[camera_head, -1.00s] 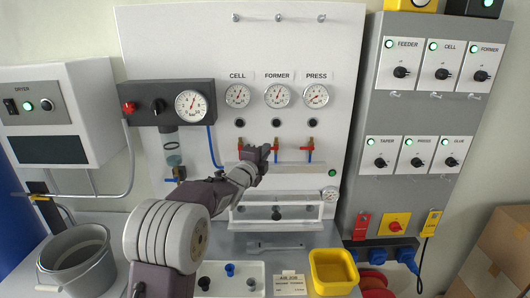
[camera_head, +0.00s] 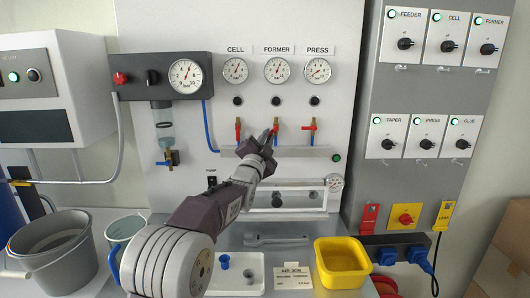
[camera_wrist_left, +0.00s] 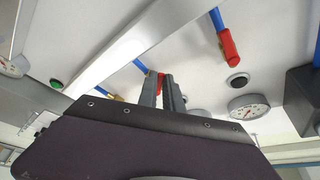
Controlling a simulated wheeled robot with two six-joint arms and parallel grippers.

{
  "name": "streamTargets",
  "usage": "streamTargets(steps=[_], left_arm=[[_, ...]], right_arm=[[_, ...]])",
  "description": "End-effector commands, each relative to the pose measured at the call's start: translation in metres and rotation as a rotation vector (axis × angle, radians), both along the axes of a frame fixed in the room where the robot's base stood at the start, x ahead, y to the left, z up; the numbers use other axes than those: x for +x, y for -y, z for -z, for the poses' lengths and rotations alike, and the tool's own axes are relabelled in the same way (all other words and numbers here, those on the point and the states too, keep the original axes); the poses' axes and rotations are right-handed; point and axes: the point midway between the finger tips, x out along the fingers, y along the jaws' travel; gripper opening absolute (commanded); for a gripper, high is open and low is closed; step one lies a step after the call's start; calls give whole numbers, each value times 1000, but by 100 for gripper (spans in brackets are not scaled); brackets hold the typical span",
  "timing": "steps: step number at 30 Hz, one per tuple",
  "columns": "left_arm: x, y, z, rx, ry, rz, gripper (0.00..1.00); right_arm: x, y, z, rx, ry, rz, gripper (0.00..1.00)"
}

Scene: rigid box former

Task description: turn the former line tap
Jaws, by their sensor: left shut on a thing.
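The former line tap (camera_head: 276,124) is a small red handle on the white panel, below the gauge labelled FORMER. My left gripper (camera_head: 268,136) is at this tap and covers its lower part. In the left wrist view, the two grey fingers (camera_wrist_left: 163,92) are closed around the red handle (camera_wrist_left: 161,80), of which only a little shows. The handle looks upright in the head view; its exact angle is partly hidden. My right gripper is not in view.
The cell tap (camera_head: 238,130), handle upright, is left of it; the press tap (camera_head: 311,127), handle sideways, is right. The former gauge (camera_head: 277,70) is above. Below are a pale ledge (camera_head: 310,152), a yellow bin (camera_head: 342,264) and a white tray (camera_head: 236,288).

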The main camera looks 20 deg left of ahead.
Motion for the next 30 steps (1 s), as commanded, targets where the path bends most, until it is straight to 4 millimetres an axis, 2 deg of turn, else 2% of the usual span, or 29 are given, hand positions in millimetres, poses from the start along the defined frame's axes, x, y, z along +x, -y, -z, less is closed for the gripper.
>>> streamTargets(steps=[1, 3, 10, 21, 30], left_arm=[[0, 3, 8, -40, 15, 3, 0], [1, 5, 9, -104, 33, 4, 0], [3, 11, 9, -314, 94, 3, 0], [5, 21, 8, -617, 181, 3, 0], [7, 26, 8, -773, 230, 2, 0]], right_arm=[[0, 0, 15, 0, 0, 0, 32], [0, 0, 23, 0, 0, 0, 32], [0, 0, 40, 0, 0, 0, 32], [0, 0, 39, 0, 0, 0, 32], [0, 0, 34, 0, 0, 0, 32]])
